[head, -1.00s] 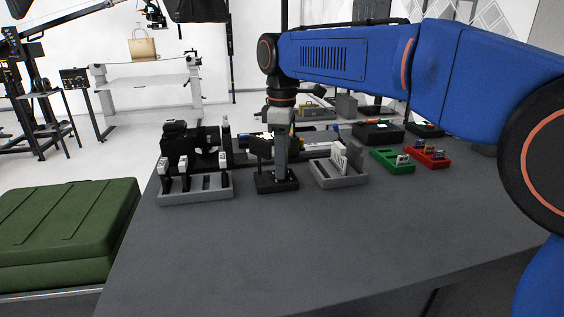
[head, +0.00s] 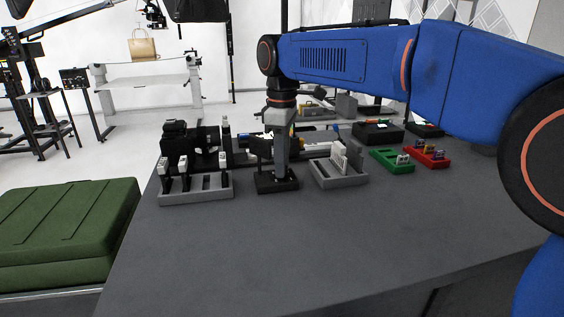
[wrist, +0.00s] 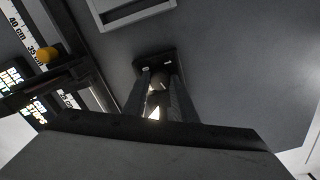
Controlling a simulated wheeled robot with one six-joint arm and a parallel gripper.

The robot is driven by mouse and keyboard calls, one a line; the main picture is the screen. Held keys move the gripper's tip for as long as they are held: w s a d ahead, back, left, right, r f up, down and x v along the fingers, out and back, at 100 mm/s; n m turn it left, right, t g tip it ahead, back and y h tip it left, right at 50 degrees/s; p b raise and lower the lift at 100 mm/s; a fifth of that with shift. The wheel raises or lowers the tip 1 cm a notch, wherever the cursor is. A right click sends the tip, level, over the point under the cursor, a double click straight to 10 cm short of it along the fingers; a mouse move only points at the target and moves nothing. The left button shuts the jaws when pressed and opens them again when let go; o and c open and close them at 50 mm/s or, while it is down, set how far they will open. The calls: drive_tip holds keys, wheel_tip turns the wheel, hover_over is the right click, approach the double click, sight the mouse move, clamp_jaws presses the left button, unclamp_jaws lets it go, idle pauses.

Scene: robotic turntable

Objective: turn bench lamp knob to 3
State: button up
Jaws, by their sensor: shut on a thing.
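The bench lamp's small black base (head: 268,187) stands on the dark table, just left of the middle of the head view. My gripper (head: 280,176) points straight down onto it. In the wrist view the dark base (wrist: 147,61) lies beyond my fingertips. My gripper (wrist: 158,84) is shut on the knob (wrist: 157,80), a small greyish round part between the fingers. A bright glow shows between the fingers nearer the camera. The knob's pointer and any scale numbers are too small or hidden to read.
A grey slotted rack (head: 196,194) with upright black tools stands left of the base. A grey tray (head: 340,180) with upright pieces stands close on the right. Green (head: 392,164) and red (head: 432,160) trays are further right. The front of the table is clear.

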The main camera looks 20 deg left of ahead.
drive_tip(key=m, duration=0.6)
idle(0.3)
drive_tip(key=shift+m, duration=0.4)
drive_tip(key=o, duration=1)
drive_tip(key=shift+o, duration=0.2)
drive_tip(key=shift+r, duration=0.1)
wheel_tip(320, 180, up, 17)
drive_tip(key=shift+r, duration=0.15)
